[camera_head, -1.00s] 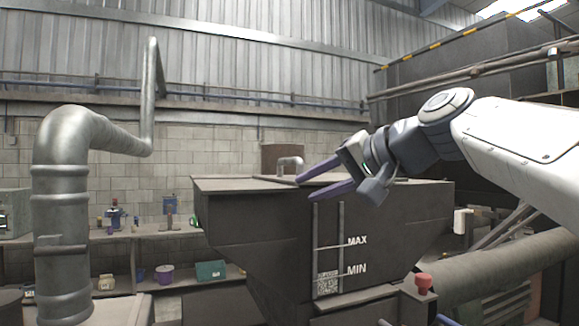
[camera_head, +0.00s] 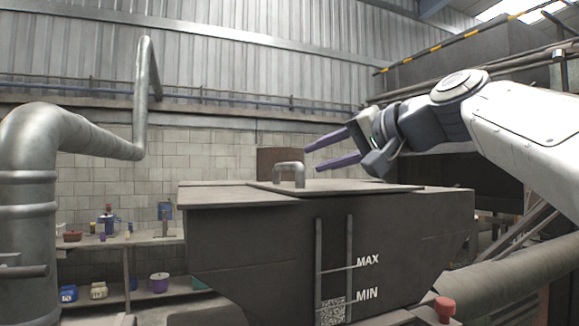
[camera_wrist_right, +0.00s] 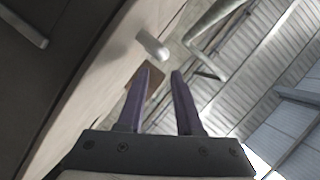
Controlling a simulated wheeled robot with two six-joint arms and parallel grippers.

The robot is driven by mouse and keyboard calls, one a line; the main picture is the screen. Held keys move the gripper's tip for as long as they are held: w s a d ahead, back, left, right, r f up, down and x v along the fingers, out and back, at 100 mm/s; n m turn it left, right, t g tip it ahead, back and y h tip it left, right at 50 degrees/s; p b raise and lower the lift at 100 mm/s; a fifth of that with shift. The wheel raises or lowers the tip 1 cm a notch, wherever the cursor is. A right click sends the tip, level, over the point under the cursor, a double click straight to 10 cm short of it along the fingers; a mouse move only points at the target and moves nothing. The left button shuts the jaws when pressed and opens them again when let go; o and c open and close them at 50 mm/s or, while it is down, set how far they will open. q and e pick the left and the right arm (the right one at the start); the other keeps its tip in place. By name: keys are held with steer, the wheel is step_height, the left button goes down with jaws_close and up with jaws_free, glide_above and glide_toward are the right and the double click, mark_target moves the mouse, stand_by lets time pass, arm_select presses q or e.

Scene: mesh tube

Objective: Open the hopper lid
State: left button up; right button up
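The dark hopper (camera_head: 260,245) stands in the middle of the head view, with MAX and MIN marks on its front. Its flat lid (camera_head: 345,188) lies shut on top and carries a grey handle (camera_head: 289,168), an upright loop. My right gripper (camera_head: 306,158) is open and empty, above the lid and just right of the handle, with its purple fingers pointing left. In the right wrist view the open fingers (camera_wrist_right: 160,75) point toward the handle (camera_wrist_right: 152,46), which is beyond the tips and apart from them. My left gripper is not in view.
A thick grey pipe (camera_head: 30,180) rises at the left. Shelves (camera_head: 150,240) with small containers stand along the block wall behind. A red knob (camera_head: 445,307) is at the hopper's lower right. The space above the lid is otherwise clear.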

mark_target(287, 168)
steer(key=p+x, duration=0.3)
steer(key=x, duration=0.6)
steer(key=shift+a, duration=0.3)
jaws_close()
steer(key=shift+f, duration=0.15)
stand_by(0.8)
